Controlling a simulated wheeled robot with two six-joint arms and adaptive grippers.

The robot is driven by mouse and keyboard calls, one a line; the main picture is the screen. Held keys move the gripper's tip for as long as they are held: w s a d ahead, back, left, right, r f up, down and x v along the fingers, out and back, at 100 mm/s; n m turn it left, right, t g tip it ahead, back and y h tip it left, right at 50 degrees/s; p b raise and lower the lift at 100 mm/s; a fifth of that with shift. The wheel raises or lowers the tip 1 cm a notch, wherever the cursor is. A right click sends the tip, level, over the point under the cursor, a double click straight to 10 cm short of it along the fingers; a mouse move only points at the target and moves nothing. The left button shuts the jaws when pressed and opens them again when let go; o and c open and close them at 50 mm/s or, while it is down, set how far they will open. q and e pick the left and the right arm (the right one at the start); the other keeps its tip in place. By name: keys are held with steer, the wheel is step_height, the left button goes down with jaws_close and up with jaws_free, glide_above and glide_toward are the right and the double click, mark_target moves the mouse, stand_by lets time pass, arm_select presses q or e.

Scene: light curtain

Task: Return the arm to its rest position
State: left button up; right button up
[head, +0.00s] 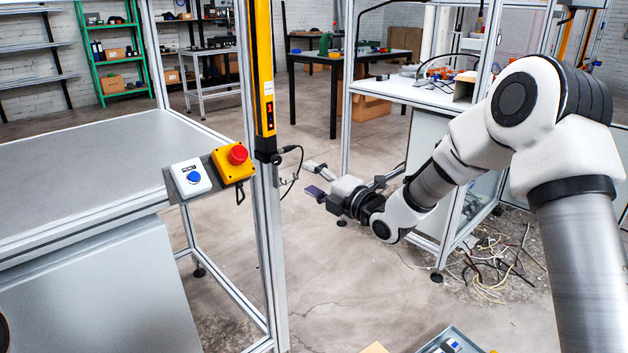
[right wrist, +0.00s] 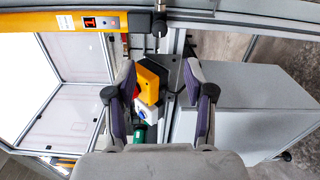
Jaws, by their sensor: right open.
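My right arm comes in from the right of the head view. Its gripper (head: 318,180) is open and empty, in the air to the right of the aluminium post. In the right wrist view the gripper (right wrist: 168,88) has its two fingers wide apart. Between and beyond them are the red emergency stop button on its yellow box (head: 234,163) and the white box with a blue button (head: 191,178). The yellow box also shows in the right wrist view (right wrist: 151,76). The gripper is apart from both boxes. My left gripper does not show.
A yellow light curtain bar (head: 262,70) stands on the aluminium post (head: 270,250). A grey table (head: 100,160) is at the left. A white workbench (head: 415,92) in a frame stands behind my right arm. Loose cables (head: 490,268) lie on the floor. The middle floor is mostly clear.

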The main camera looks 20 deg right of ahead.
stand_by(0.4)
steer(key=s+a+f+m+g+h+p, duration=0.1)
steer(key=s+a+f+m+g+p, duration=0.15)
steer(key=s+f, duration=0.5)
steer(key=s+a+f+m+g+h+p, duration=0.1)
steer(key=s+f+g+p, duration=0.25)
steer(key=f, duration=0.65)
steer(key=s+a+f+m+g+p, duration=0.1)
steer(key=s+a+f+g+p, duration=0.2)
steer(key=s+f, duration=0.4)
steer(key=s+d+f+m+g+h+p, duration=0.1)
steer(key=s+d+f+m+g+h, duration=0.1)
steer(key=s+m, duration=0.7)
steer(key=s+d+f+m+g+h+p, duration=0.2)
steer(key=s+f+m+g, duration=0.2)
steer(key=s+m, duration=0.6)
steer(key=s+g, duration=0.2)
steer(key=s, duration=0.4)
steer(key=shift+s+f, duration=0.3)
steer(key=shift+f, duration=0.1)
